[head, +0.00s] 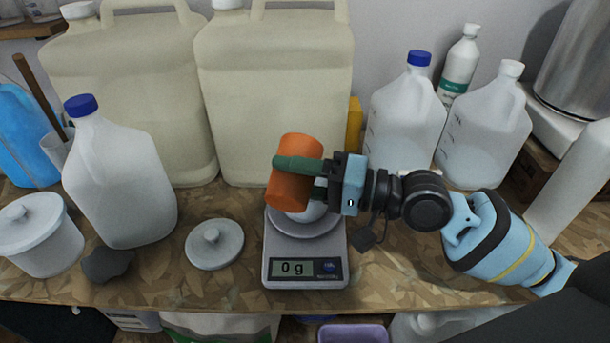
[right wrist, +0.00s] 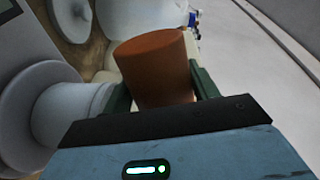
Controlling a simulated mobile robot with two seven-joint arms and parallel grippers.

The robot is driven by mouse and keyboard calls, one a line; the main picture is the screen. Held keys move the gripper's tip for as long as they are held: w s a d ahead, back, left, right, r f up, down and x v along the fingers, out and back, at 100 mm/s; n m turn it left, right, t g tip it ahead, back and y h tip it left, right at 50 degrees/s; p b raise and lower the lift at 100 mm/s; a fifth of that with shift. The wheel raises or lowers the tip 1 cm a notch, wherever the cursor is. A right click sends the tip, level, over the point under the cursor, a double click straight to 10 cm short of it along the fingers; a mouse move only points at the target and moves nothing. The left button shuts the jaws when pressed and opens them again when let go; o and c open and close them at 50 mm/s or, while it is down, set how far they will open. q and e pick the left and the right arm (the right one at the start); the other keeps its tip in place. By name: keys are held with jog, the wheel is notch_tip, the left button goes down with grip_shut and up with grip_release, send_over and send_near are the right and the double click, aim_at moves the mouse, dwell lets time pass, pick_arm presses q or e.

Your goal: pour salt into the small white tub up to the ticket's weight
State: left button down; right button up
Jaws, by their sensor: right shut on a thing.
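My right gripper (head: 316,178) is shut on an orange cup (head: 295,172), with green fingers on either side of it. The cup is tilted and held above the kitchen scale (head: 303,248), whose display reads 0 g. The small white tub (head: 308,214) stands on the scale's round pan, mostly hidden under the cup and gripper. In the right wrist view the cup (right wrist: 153,68) sits between the fingers, with the white tub (right wrist: 62,108) beside it on the left. I cannot see inside the cup. No ticket can be made out. My left gripper is not in view.
A white lid (head: 214,243) and a dark lump (head: 107,264) lie left of the scale. A lidded white pot (head: 38,232) and a blue-capped jug (head: 115,180) stand farther left. Big cream drums (head: 275,90) line the back; jugs (head: 402,115) stand back right.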

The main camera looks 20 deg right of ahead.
jog(key=shift+r, duration=0.1)
jog(key=shift+d+r+m+p, duration=0.15)
jog(key=shift+r+m+p, duration=0.35)
jog(key=shift+r+m, duration=0.15)
jog(key=shift+w+f+m, duration=0.2)
jog(key=shift+m, duration=0.35)
jog(key=shift+w+f+m, duration=0.15)
jog(key=shift+f+m, duration=0.1)
jog(key=shift+m, duration=0.25)
jog(key=shift+d, duration=0.1)
jog(key=shift+f, duration=0.15)
jog(key=shift+w+r+m+p, duration=0.1)
jog(key=shift+r+m+p, duration=0.15)
jog(key=shift+m+p, duration=0.1)
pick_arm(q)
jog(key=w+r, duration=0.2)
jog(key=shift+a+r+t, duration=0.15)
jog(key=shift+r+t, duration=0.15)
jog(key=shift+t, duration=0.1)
pick_arm(e)
jog(key=shift+d+f, duration=0.1)
jog(key=shift+f, duration=0.05)
